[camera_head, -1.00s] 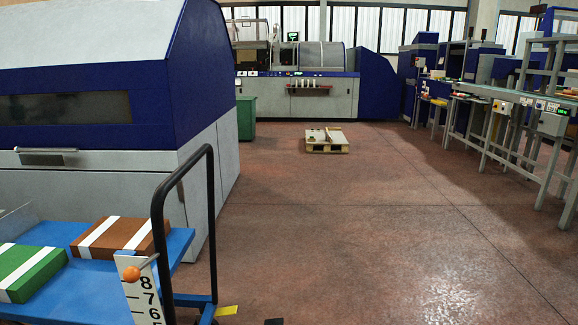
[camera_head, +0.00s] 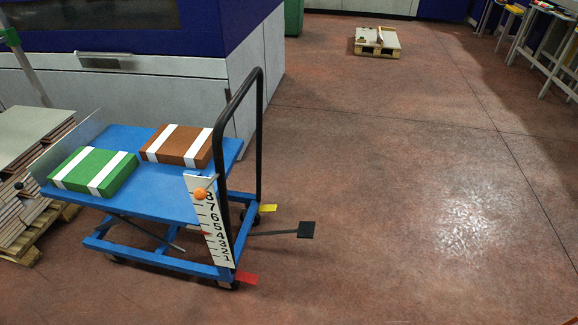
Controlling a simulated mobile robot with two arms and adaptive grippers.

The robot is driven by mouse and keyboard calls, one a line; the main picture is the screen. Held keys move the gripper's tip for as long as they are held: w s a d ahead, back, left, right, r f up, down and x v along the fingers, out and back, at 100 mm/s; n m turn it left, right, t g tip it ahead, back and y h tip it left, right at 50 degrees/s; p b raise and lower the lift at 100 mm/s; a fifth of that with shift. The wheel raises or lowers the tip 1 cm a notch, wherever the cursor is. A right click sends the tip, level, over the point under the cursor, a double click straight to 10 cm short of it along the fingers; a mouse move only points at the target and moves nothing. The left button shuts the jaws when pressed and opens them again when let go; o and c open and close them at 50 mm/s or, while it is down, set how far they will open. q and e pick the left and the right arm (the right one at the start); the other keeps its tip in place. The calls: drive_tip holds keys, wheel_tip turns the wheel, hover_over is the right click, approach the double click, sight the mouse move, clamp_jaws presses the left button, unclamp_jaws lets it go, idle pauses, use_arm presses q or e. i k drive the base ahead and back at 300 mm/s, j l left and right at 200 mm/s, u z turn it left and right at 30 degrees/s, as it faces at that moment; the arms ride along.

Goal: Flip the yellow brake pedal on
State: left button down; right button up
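The yellow brake pedal (camera_head: 268,208) is a small flat tab low at the right end of the blue trolley (camera_head: 170,257), near a wheel by the far foot of the black handle. I cannot tell from here whether it is tilted up or down. A red pedal (camera_head: 246,278) sticks out at the near wheel, and a black foot pedal (camera_head: 306,230) on a rod extends to the right between them. Neither of my grippers is in view.
A green block (camera_head: 93,172) and a brown block (camera_head: 178,146) lie on the trolley top. The black handle (camera_head: 259,140) stands upright beside a number scale (camera_head: 209,222). Stacked boards on a pallet (camera_head: 28,254) stand at left. The floor at right is clear.

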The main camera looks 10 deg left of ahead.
sight(263, 208)
drive_tip(key=i+l+u, duration=0.15)
drive_tip(key=i, duration=0.4)
drive_tip(key=i+l+u, duration=0.15)
drive_tip(key=i, duration=0.4)
drive_tip(key=i+l+u, duration=0.15)
drive_tip(key=i, duration=0.35)
drive_tip(key=i+l+u, duration=0.15)
drive_tip(key=i+l, duration=0.2)
drive_tip(key=i, duration=0.15)
